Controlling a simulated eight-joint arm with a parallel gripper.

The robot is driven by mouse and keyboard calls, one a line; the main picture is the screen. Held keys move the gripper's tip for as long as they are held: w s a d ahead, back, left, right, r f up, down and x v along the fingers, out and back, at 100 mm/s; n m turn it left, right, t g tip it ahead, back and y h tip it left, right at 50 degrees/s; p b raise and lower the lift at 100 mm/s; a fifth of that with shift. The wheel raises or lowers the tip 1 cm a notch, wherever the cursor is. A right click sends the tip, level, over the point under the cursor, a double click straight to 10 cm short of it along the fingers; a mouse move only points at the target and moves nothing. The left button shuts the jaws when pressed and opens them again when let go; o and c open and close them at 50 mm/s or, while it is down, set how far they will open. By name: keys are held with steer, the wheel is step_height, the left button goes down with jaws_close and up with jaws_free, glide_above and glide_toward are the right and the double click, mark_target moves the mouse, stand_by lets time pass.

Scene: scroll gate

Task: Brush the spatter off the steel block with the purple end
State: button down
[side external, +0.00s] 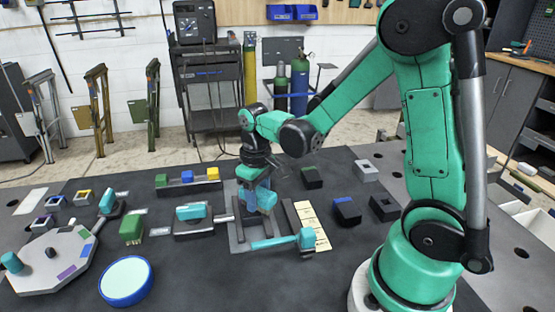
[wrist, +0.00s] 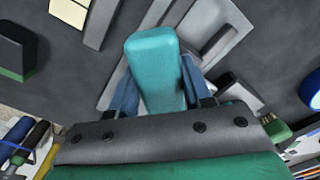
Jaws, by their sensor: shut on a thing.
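My gripper (side external: 262,205) is low over a light grey plate (side external: 237,232) near the middle of the table. In the wrist view, its blue fingers (wrist: 155,95) are shut on a teal block-shaped piece (wrist: 152,55), one finger on each side. The lower part of that piece is hidden, and I cannot tell what it joins. A purple patch (side external: 66,272) lies on a pale many-sided plate at the front left. I cannot pick out the steel block for certain, and no spatter is clear. A plain grey block (side external: 365,171) stands at the back right.
A teal bar with a thick head (side external: 304,239) lies just in front of my gripper. Dark rails (side external: 298,226) and a cream marked strip (side external: 315,226) are beside it. A blue-rimmed round dish (side external: 126,281) is front left. Dark blocks (side external: 347,210) stand to the right.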

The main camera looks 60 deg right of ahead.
steer(key=shift+w+a+f, duration=0.25)
steer(key=shift+w+a, duration=0.35)
steer(key=shift+w, duration=0.05)
steer(key=shift+w+a, duration=0.8)
steer(key=shift+s+d+f, duration=0.1)
steer(key=shift+s+d, duration=1.05)
steer(key=shift+d, duration=0.05)
steer(key=shift+s+d, duration=0.3)
steer(key=shift+s, duration=0.05)
steer(key=shift+s+d, duration=0.2)
steer(key=shift+d, duration=0.05)
steer(key=shift+s, duration=0.25)
steer(key=shift+w+a, duration=0.35)
steer(key=shift+w, duration=0.05)
steer(key=shift+w+a, duration=1.6)
steer(key=shift+s+d, duration=2)
steer(key=shift+r, duration=4.1)
steer(key=shift+a, duration=0.1)
